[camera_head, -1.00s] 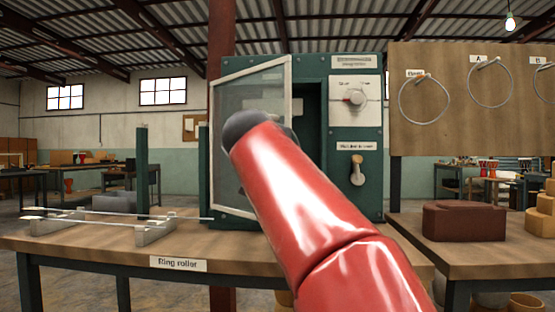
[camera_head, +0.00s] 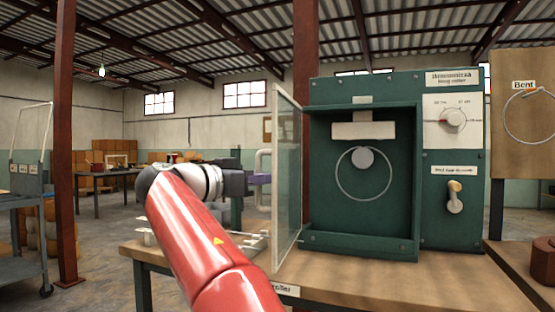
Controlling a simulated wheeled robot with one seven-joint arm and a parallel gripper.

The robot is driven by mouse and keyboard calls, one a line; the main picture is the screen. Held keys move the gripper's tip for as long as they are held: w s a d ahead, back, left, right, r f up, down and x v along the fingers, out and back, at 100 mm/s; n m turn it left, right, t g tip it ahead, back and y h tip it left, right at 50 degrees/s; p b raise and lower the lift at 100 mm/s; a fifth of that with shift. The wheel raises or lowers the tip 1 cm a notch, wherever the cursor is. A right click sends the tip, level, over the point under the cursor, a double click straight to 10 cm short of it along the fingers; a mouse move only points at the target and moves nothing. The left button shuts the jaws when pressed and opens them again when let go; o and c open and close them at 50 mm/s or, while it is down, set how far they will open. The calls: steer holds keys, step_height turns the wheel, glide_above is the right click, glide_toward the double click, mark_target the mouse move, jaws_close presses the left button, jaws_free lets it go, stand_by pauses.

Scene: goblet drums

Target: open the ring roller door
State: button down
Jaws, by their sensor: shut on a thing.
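The ring roller (camera_head: 365,86) is a dark green cabinet on the bench. Its clear, pale-framed door (camera_head: 288,180) is swung well out on the left side, seen nearly edge-on, and the opening is uncovered. Inside, a wire ring (camera_head: 339,180) hangs around a round grey roller (camera_head: 362,158), below a pale block (camera_head: 364,130). My gripper (camera_head: 260,179) is on the outer side of the door, left of it, and is shut on the pale upright door handle (camera_head: 263,160). The fingertips are small in the picture.
The cabinet's right side has a dial (camera_head: 453,120) and a lever (camera_head: 454,197). The wooden bench (camera_head: 420,285) is bare in front. A board with a wire ring (camera_head: 529,115) stands at right. A cart (camera_head: 30,205) and a red post (camera_head: 66,150) are at left.

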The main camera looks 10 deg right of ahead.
steer(key=shift+w+a+m+g+h+p, duration=0.3)
steer(key=shift+w+a+m+g+p, duration=0.1)
steer(key=shift+w+a+g+p, duration=0.2)
steer(key=c, duration=1.5)
jaws_free()
steer(key=shift+c, duration=0.2)
steer(key=v, duration=0.7)
steer(key=shift+s+a, duration=0.25)
steer(key=shift+a, duration=0.05)
